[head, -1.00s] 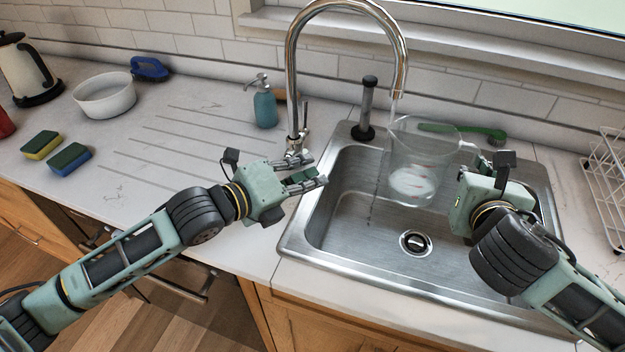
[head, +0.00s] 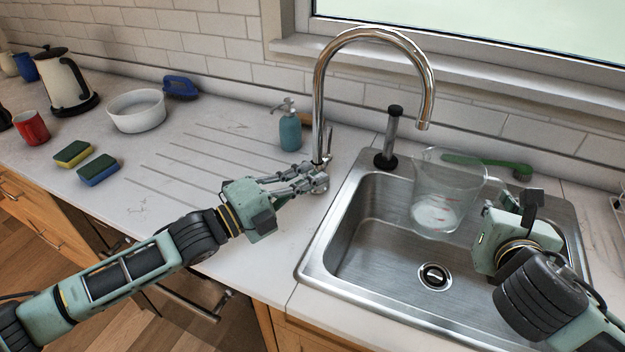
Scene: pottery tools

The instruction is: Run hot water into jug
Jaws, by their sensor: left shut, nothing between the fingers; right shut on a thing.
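The clear glass jug (head: 447,195) is upright over the sink (head: 375,235), its rim just below the tap spout (head: 423,125). Reddish marks show low on the jug. No water stream is visible, and I cannot tell the water level. My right gripper (head: 508,200) is shut on the jug's handle side; its fingertips are largely hidden. The chrome tap (head: 319,105) arches from behind the sink's left corner, with a thin lever (head: 328,143) at its base. My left gripper (head: 312,178) is shut and empty at the tap base; I cannot tell if it touches.
A black-based plunger (head: 389,140) and green brush (head: 487,164) are behind the sink. A teal soap bottle (head: 290,130) stands left of the tap. A white bowl (head: 137,110), two sponges (head: 98,170), a red mug (head: 31,127) and a kettle (head: 66,85) are further left.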

